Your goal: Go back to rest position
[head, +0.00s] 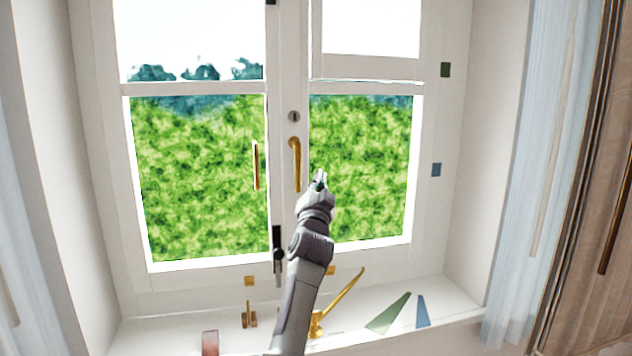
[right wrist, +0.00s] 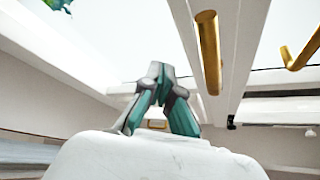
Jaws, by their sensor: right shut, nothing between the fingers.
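My right gripper (head: 319,181) is shut and empty. In the head view it is raised in front of the window, just right of the golden handle (head: 295,165) on the middle frame. I cannot tell whether it touches the handle. In the right wrist view the closed fingers (right wrist: 158,75) point up, with a gold bar (right wrist: 208,52) to their right and apart from them in the picture. My right arm rises from the bottom of the head view. My left gripper is not in view.
A white window (head: 200,268) fills the middle, with a second gold bar (head: 256,166) on its left sash. A pale curtain (head: 528,160) hangs right.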

